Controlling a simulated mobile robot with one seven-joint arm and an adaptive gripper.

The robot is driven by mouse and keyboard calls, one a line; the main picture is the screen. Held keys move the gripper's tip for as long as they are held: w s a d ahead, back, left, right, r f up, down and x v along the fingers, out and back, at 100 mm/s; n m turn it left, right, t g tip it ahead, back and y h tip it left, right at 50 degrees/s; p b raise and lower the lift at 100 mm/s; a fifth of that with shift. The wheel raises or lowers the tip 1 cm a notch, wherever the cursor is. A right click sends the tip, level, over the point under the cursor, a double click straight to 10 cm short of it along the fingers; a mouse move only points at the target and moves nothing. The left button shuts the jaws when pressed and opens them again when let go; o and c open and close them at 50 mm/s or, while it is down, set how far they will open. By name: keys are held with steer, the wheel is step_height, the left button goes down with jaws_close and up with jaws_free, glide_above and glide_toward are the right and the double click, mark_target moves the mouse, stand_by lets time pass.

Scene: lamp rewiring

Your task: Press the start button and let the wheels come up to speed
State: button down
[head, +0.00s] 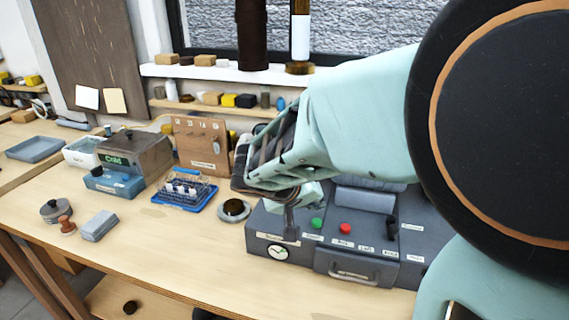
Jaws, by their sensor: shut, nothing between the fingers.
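The grey machine (352,243) stands at the right end of the bench. A green button (317,222) and a red button (345,228) sit on its sloped front panel, with small labels below them. A grey roller-like part (365,198) shows behind the buttons; I cannot tell if it turns. My gripper (289,226) is shut and empty. My arm hides much of the machine's back and any wheels there.
A black lever (391,228) stands right of the red button. A round dial (278,253) is on the machine's front. A small dark dish (234,210) and a blue rack (187,193) stand to the left.

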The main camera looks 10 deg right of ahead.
mark_target(315, 223)
steer(key=shift+f+b, duration=0.95)
steer(key=shift+f, duration=0.15)
steer(key=shift+f, duration=0.15)
stand_by(0.7)
steer(key=shift+f+b, duration=0.35)
steer(key=shift+b, duration=0.45)
steer(key=shift+f+b, duration=0.4)
steer(key=shift+b, duration=0.3)
stand_by(0.3)
steer(key=shift+r, duration=0.1)
stand_by(0.3)
steer(key=shift+r+p, duration=0.35)
steer(key=shift+r, duration=0.45)
steer(key=shift+r+p, duration=1.4)
steer(key=shift+r, duration=1.15)
